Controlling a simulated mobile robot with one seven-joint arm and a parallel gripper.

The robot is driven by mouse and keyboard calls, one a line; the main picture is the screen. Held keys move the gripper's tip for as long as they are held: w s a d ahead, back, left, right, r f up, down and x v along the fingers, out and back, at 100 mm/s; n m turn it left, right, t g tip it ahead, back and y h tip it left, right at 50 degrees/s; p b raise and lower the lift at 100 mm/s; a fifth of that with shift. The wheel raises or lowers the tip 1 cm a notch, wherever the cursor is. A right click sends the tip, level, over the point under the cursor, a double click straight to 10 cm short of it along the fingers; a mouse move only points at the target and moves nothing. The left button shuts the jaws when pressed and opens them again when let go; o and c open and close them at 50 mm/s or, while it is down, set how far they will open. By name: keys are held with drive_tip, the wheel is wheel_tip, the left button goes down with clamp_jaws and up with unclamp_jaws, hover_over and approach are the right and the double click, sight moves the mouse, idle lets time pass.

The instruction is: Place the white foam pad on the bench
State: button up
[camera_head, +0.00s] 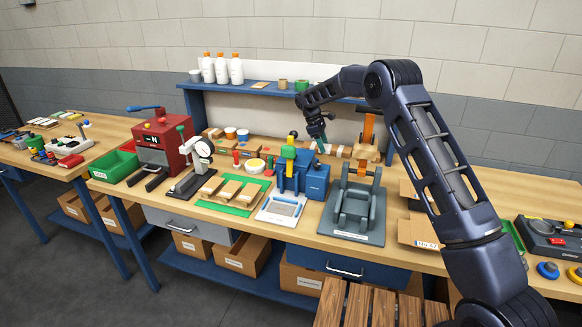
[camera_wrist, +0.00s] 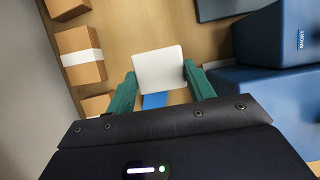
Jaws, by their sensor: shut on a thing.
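The white foam pad (camera_wrist: 160,66) is a pale, roughly square piece in the wrist view. It sits between the two green fingers of my gripper (camera_wrist: 160,76), which is shut on it. Brown wooden bench top (camera_wrist: 150,25) shows beyond the pad; I cannot tell the gap between them. In the head view my gripper (camera_head: 322,143) reaches down over the back of the bench (camera_head: 235,227), behind the blue block fixture. The pad is too small or hidden to make out there.
A blue machine (camera_wrist: 280,35) stands close on the right in the wrist view, with cardboard boxes (camera_wrist: 80,55) on the left. In the head view, a blue fixture (camera_head: 312,182) and a grey fixture (camera_head: 355,205) stand in front of my gripper. A blue shelf (camera_head: 262,90) rises behind.

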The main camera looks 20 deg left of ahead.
wheel_tip(320, 180, down, 9)
drive_tip(key=shift+f, duration=0.1)
idle(0.4)
drive_tip(key=shift+f, duration=0.1)
drive_tip(key=o, duration=0.9)
drive_tip(key=shift+o, duration=0.2)
drive_tip(key=v, duration=1.2)
